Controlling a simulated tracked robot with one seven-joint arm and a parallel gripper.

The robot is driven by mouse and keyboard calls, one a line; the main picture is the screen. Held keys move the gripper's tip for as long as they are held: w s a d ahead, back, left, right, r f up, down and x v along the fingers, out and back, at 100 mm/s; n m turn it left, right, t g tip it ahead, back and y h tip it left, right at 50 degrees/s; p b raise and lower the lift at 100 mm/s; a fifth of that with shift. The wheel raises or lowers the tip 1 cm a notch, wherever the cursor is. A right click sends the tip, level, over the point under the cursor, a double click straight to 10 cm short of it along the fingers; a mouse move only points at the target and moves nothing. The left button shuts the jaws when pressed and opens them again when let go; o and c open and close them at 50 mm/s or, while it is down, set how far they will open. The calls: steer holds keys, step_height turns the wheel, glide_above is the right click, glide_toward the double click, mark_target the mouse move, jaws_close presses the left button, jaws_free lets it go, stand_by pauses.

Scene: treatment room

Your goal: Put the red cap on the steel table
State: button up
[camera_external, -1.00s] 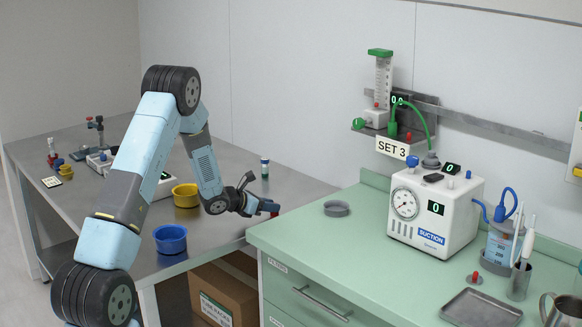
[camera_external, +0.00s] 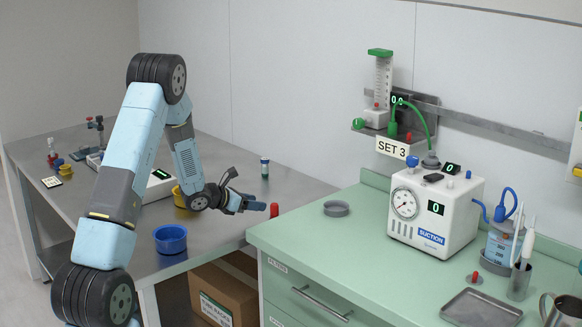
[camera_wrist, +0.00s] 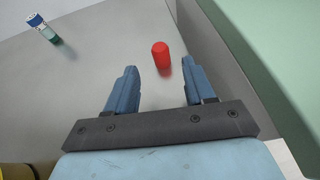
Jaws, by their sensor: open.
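The red cap (camera_external: 274,210) stands upright on the steel table (camera_external: 225,235), close to the side of the green counter. In the wrist view the red cap (camera_wrist: 160,56) stands on the grey metal surface with a soft shadow at its base. My gripper (camera_external: 262,206) is low over the table just left of the cap. In the wrist view my gripper (camera_wrist: 160,72) is open, with nothing between its fingers, and the cap is just beyond the fingertips, apart from them.
The green counter (camera_external: 320,255) rises right beside the cap. A small vial (camera_external: 265,168) stands behind my gripper. A blue bowl (camera_external: 170,239) and a yellow bowl (camera_external: 180,196) are to the left. A grey round dish (camera_external: 337,208) sits on the counter.

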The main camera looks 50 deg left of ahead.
steer(key=shift+v, duration=2.8)
steer(key=s+d+r+m+g+h, duration=0.3)
steer(key=s+d+r+m, duration=0.2)
steer(key=d+r+m, duration=0.7)
steer(key=s+d+r+m+g+h, duration=0.3)
steer(key=s+d+r+m, duration=0.3)
steer(key=d, duration=0.9)
steer(key=s+d+r+m+g+y, duration=0.1)
steer(key=s+d+r+m+g, duration=0.2)
steer(key=s, duration=0.4)
steer(key=s+d+r+m+y, duration=0.1)
steer(key=s+d+r+m, duration=0.3)
steer(key=s, duration=0.3)
steer(key=s+a+r+m+t+y, duration=0.1)
steer(key=s+a+m+y, duration=0.1)
steer(key=s+m+y, duration=0.3)
steer(key=shift+s+a+r+m+y, duration=0.2)
steer(key=shift+s+r+m+y, duration=0.15)
steer(key=shift+s+m, duration=2.6)
steer(key=shift+s+n, duration=0.65)
